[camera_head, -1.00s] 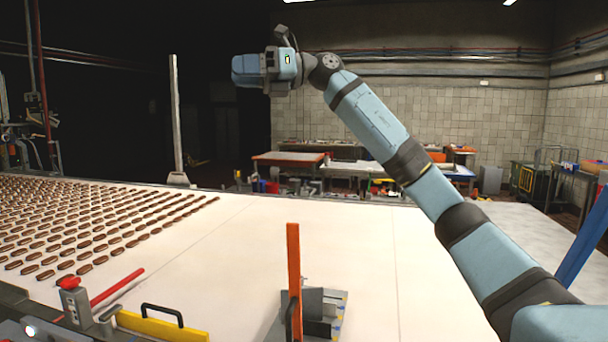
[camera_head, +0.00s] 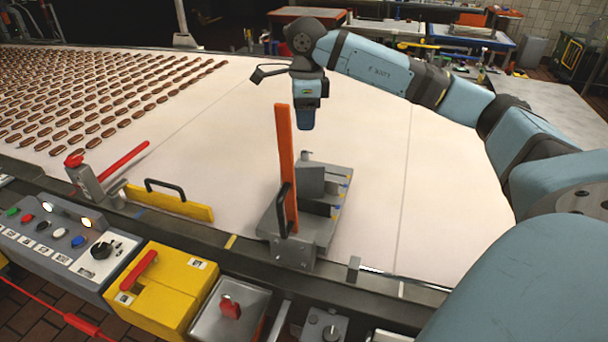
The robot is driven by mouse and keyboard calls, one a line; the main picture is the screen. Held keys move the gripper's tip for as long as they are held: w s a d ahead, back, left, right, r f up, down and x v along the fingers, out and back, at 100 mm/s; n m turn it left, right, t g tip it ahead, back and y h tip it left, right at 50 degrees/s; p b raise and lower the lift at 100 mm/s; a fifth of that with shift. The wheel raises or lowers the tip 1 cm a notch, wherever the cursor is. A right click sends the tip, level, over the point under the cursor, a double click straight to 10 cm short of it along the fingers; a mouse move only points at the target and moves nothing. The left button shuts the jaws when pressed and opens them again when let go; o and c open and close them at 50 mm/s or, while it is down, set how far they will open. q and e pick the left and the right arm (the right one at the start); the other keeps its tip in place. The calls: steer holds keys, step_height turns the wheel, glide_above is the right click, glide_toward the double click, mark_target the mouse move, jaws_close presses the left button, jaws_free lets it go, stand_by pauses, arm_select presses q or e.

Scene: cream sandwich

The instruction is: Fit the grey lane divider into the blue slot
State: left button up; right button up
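A grey fixture (camera_head: 322,231) with upright grey plates stands at the belt's near edge. Small blue and yellow marks show along its right side; I cannot tell which slot is the blue one. An upright orange bar (camera_head: 286,160) with a black handle stands at the fixture. I cannot clearly pick out a separate grey divider; a grey block (camera_head: 310,180) sits in the fixture behind the orange bar. My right gripper (camera_head: 306,122) hangs pointing down, just beyond and right of the orange bar's top. Its fingers are not clear. My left gripper is out of view.
A yellow bar (camera_head: 170,202) with a black handle and a red lever (camera_head: 124,161) lie left of the fixture. Rows of brown biscuits (camera_head: 90,95) cover the belt's left. A control panel (camera_head: 62,240) and yellow box (camera_head: 160,290) are in front. The belt's right side is clear.

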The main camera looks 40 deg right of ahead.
glide_above(303, 168)
steer(key=f, duration=0.8)
steer(key=shift+s+d+f, duration=0.1)
steer(key=shift+d+f, duration=0.15)
steer(key=shift+w+a+f+p, duration=0.1)
steer(key=shift+f+p, duration=0.35)
steer(key=shift+f, duration=0.9)
steer(key=shift+w+a+f+p, duration=0.1)
steer(key=shift+f+p, duration=0.3)
steer(key=shift+f, duration=0.95)
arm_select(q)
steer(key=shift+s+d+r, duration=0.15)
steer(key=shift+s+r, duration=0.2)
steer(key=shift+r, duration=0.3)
arm_select(e)
steer(key=shift+c, duration=0.4)
jaws_close()
